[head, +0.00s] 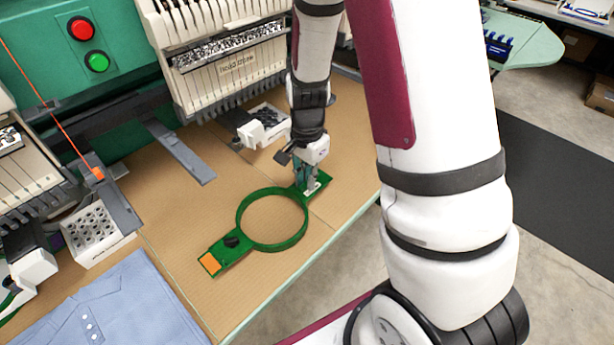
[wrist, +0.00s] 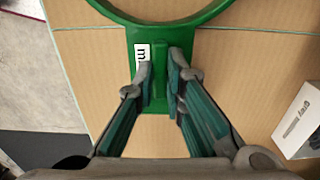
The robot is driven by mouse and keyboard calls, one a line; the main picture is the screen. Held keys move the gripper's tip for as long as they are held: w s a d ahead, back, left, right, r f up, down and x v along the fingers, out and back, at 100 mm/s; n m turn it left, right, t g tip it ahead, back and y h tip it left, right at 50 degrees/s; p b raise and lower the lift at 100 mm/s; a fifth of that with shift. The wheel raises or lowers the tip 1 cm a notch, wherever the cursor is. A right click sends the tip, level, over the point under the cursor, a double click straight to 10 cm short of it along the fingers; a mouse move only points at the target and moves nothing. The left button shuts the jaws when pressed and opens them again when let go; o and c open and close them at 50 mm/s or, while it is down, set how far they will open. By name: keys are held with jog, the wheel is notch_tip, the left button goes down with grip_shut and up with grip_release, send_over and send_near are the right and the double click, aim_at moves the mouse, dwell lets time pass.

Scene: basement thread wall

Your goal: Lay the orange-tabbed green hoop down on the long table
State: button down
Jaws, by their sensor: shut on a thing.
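The green hoop (head: 243,236) is a ring with a flat arm on each side. Its lower-left arm ends in an orange tab (head: 210,263) and carries a dark knob. My gripper (head: 309,185) is at the opposite, upper-right arm of the hoop. In the wrist view my gripper (wrist: 162,88) has its fingers on either side of a raised rib on that green arm (wrist: 158,50), beside a white label. The hoop is level and at or just above the long table (head: 195,243); I cannot tell whether it touches. The wrist view cuts off most of the ring.
A folded blue shirt (head: 115,305) lies at the table's near left. White boxes of bobbins (head: 90,235) and (head: 262,127) stand under the green embroidery machine (head: 115,35). A grey bracket (head: 180,152) juts over the table. Bare tabletop surrounds the hoop.

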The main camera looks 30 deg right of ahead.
jog(key=shift+f, duration=0.2)
jog(key=c, duration=1.6)
grip_release()
notch_tip(320, 180, up, 12)
jog(key=shift+r, duration=0.15)
jog(key=s+a+r+n+t, duration=0.1)
jog(key=s+r+n, duration=0.3)
jog(key=s+r, duration=0.1)
jog(key=s+a+r+n+t, duration=0.1)
jog(key=s+a+r+n, duration=0.1)
jog(key=s+r+n, duration=0.3)
jog(key=s+a+r+n+t, duration=0.2)
jog(key=s+r+n, duration=0.3)
jog(key=s, duration=0.5)
jog(key=shift+a+p, duration=0.1)
jog(key=shift+p, duration=0.3)
